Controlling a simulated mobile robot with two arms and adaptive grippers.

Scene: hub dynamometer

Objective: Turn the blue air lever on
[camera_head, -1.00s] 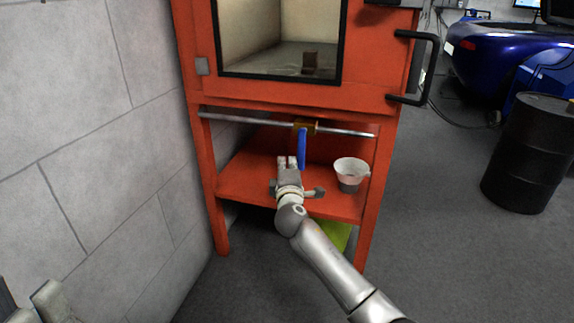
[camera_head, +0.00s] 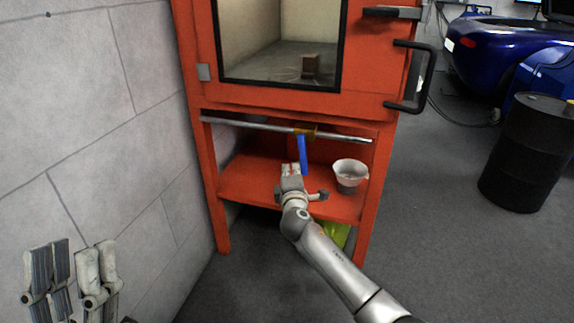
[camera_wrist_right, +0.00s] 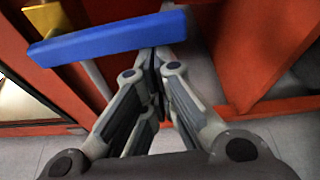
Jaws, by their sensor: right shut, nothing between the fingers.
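The blue air lever (camera_head: 304,156) hangs from a brass valve (camera_head: 306,132) on the metal pipe across the red cabinet, its lower end tilted slightly right. In the right wrist view the blue lever (camera_wrist_right: 110,38) crosses just beyond my fingertips, with the brass valve (camera_wrist_right: 45,18) at upper left. My right gripper (camera_head: 291,168) is shut and empty, its tips at the left side of the lever's lower part; it also shows in the wrist view (camera_wrist_right: 154,62). The tips look very close to the lever; I cannot tell whether they touch. My left gripper (camera_head: 80,262) is open and empty at lower left.
A white and grey cup (camera_head: 350,174) stands on the red shelf (camera_head: 245,180) right of the lever. The metal pipe (camera_head: 245,124) runs above it. A grey block wall (camera_head: 80,130) is close on the left. A black barrel (camera_head: 527,155) stands on the floor at right.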

